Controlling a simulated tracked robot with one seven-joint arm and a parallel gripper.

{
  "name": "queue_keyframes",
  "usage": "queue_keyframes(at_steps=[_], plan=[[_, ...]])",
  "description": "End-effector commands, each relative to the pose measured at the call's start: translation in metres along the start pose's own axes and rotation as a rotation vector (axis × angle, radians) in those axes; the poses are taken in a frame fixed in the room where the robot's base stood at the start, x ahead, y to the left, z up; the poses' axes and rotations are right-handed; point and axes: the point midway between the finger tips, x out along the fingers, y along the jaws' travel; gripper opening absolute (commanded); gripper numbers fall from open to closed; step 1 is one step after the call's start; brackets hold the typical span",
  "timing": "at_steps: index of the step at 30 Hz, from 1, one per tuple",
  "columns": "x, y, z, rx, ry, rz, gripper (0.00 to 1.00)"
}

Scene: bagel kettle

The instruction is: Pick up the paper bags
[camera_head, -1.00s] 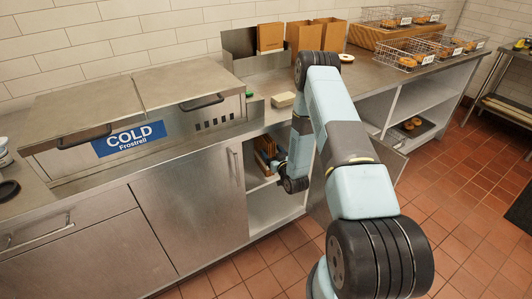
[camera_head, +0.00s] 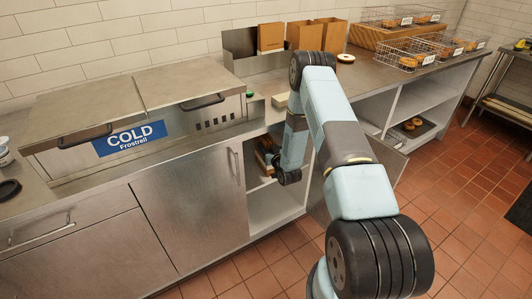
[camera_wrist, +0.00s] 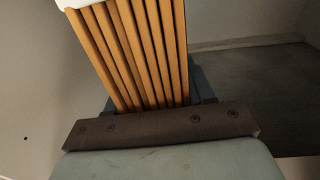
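Upright brown paper bags (camera_head: 304,36) stand at the back of the counter, beside a metal divider. A row of flat brown pieces that look like folded paper bags (camera_wrist: 140,50) fills the upper middle of the wrist view, edge-on. Brown edges (camera_head: 263,158) also show on the open cabinet shelf in the head view. My gripper (camera_wrist: 160,127) is right up against this row; its dark crossbar shows below it. The fingers are mostly hidden, so I cannot tell whether they grip. In the head view my arm hides the gripper.
The steel cold unit (camera_head: 140,100) stands left on the counter. Wire baskets of bagels (camera_head: 412,52) are at the back right. An open cabinet door (camera_head: 388,158) hangs right of my arm. A lower shelf (camera_head: 270,205) is bare. The tiled floor is clear.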

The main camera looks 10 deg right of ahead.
Motion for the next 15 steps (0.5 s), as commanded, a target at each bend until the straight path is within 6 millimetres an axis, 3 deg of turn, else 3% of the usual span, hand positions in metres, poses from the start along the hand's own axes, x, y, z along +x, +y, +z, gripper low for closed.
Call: queue_keyframes(at_steps=[2,15], plan=[[-0.0001,0.0003,0.0000,0.000,0.000,0.000,0.42],[-0.0004,0.0011,0.0000,0.000,0.000,0.001,0.00]])
